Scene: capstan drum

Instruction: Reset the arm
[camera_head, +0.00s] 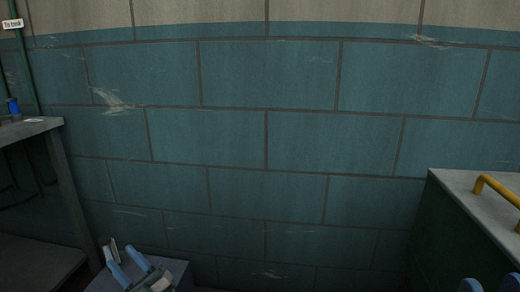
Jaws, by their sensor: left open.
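My left gripper (121,252) is low at the left of the head view, pointing up and away. Its blue and pale fingers are apart, with nothing seen between them. It is in front of a low grey-blue box (178,270), and I cannot tell whether it touches it. Only two rounded blue parts of my right arm show at the bottom right edge. My right gripper itself is not seen.
A grey-topped bench (30,127) with a small blue item (13,106) stands at the left. A dark green cabinet (455,235) with a yellow handle (497,187) stands at the right. A blue block wall (300,140) is behind; the space between looks clear.

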